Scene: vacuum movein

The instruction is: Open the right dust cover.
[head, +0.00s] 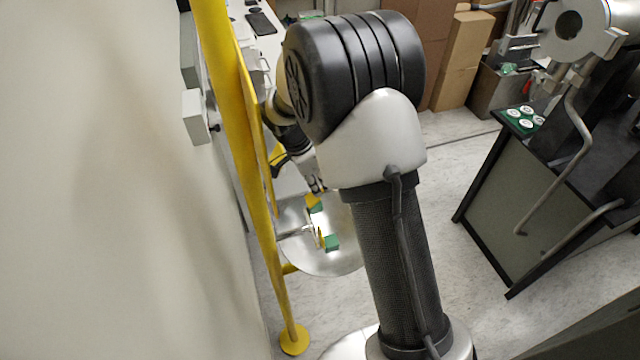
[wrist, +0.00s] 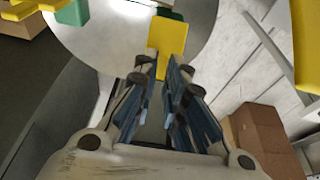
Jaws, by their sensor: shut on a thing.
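A round silvery plate (head: 338,262) stands low beside the yellow post in the head view, and it fills the top of the wrist view (wrist: 100,40). Two yellow-and-green handle-like pieces show at it: one near my gripper (head: 314,204) and one lower (head: 332,243). My gripper (wrist: 160,78) is shut on the yellow piece (wrist: 167,38), with a green end (wrist: 170,13) behind it. The other green block (wrist: 74,12) is at the wrist view's upper left. I cannot tell which part is the right dust cover, nor whether it has opened. My arm hides part of the plate.
A yellow post (head: 262,190) runs close along my arm's left, with a pale wall beyond. A dark-topped bench (head: 530,200) stands at right. Cardboard boxes (head: 463,58) are at the back. Pale floor (head: 450,180) lies clear between.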

